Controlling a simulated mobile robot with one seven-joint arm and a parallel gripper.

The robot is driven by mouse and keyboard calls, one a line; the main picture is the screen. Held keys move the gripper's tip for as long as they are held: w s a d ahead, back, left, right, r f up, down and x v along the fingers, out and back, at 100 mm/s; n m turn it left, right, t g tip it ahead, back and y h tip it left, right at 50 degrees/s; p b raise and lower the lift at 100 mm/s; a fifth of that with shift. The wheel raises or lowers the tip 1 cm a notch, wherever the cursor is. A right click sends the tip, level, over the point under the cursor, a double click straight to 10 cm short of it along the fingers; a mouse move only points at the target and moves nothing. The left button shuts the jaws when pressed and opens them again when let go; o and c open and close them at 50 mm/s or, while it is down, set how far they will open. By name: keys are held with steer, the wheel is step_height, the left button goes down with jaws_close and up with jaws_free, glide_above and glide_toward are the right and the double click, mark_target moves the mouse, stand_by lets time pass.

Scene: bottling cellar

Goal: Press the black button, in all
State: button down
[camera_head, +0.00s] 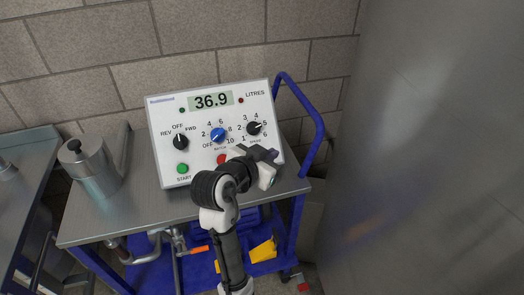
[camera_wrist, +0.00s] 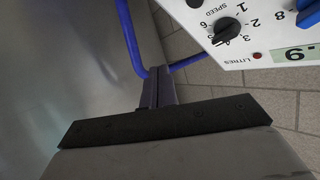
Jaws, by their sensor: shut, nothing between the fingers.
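The white control panel (camera_head: 200,107) stands tilted on the cart, its display reading 36.9. A small black round part (camera_wrist: 195,2), cut off by the top edge of the wrist view, sits on the panel beyond the SPEED label and looks like the black button. In the head view my gripper and wrist cover the panel's lower right, where that part would be. My gripper (camera_head: 272,154) is in front of this corner, its fingers together and empty. In the wrist view the closed fingers (camera_wrist: 157,73) point beside the panel; no contact with it is visible.
The panel also has a black speed knob (camera_head: 254,128), a blue knob (camera_head: 218,135), a black direction knob (camera_head: 180,142), a green START button (camera_head: 182,169) and a partly hidden red button (camera_head: 222,159). A blue handle (camera_head: 318,125) rises at right; a metal can (camera_head: 90,165) stands left.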

steer(key=shift+w+f, duration=0.1)
steer(key=w+a+f+b, duration=0.2)
steer(key=w+f+b, duration=0.2)
steer(key=w+f, duration=0.1)
steer(key=shift+w+f+b, duration=0.3)
steer(key=shift+w+b, duration=0.1)
steer(key=shift+w, duration=0.15)
stand_by(1.9)
steer(key=shift+w+a+f, duration=0.15)
steer(key=shift+w+f, duration=0.1)
steer(key=shift+w, duration=0.05)
steer(key=shift+w+a+f+b, duration=0.1)
steer(key=shift+w+f+b, duration=0.25)
steer(key=shift+b, duration=0.05)
stand_by(1.0)
steer(key=shift+s+d+r+p, duration=0.2)
steer(key=shift+s+r+p, duration=0.35)
steer(key=shift+s, duration=0.1)
